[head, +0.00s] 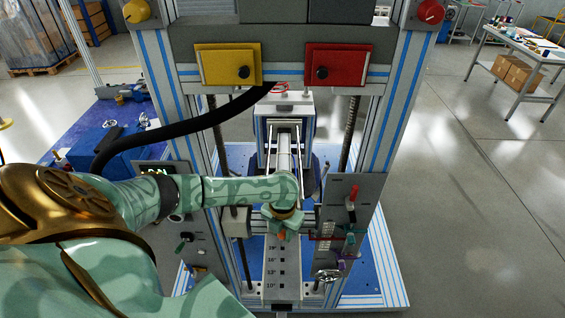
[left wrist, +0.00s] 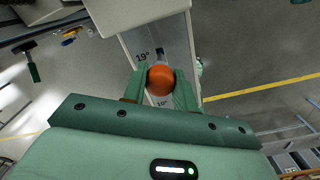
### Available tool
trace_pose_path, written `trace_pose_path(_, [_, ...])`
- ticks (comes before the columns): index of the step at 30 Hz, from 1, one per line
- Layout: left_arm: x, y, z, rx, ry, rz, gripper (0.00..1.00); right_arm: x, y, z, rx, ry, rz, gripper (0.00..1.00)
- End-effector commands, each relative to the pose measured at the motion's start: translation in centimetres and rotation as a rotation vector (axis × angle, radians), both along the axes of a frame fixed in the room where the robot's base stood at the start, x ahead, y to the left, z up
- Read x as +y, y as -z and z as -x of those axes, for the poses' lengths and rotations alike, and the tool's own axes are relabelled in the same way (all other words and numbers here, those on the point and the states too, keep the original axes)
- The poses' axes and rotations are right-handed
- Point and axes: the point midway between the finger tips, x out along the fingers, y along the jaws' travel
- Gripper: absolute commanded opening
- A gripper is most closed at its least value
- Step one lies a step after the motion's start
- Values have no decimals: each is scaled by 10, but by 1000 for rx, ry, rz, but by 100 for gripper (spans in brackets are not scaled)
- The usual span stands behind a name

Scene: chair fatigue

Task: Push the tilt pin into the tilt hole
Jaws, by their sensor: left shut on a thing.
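My left gripper (head: 282,232) points down over the upper end of a pale sloped plate (head: 282,296) with angle marks and dark holes. In the left wrist view my left gripper (left wrist: 160,88) is shut on an orange ball-shaped knob (left wrist: 160,80), which I take to be the tilt pin's head. A bit of this orange also shows between the fingers in the head view (head: 282,236). The pin's shaft is hidden, so I cannot tell whether it is in a hole. The marks 19° and 10° show beside the knob in the left wrist view. My right gripper is not in view.
A grey panel (head: 350,240) with a red-handled lever (head: 352,196) and other handles stands close to the right of my gripper. Striped frame posts (head: 405,100) rise on both sides. A black hose (head: 190,130) arcs above my left arm.

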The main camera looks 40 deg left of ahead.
Motion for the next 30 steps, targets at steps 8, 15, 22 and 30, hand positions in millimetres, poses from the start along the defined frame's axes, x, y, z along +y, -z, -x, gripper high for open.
trace_pose_path(8, [0,-1,0,0,0,0,8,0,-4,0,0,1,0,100])
trace_pose_path(15, [0,0,0,0,1,0,8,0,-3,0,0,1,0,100])
trace_pose_path(22, [0,0,0,0,0,0,8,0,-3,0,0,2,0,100])
trace_pose_path(30, [0,0,0,0,1,0,8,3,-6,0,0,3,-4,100])
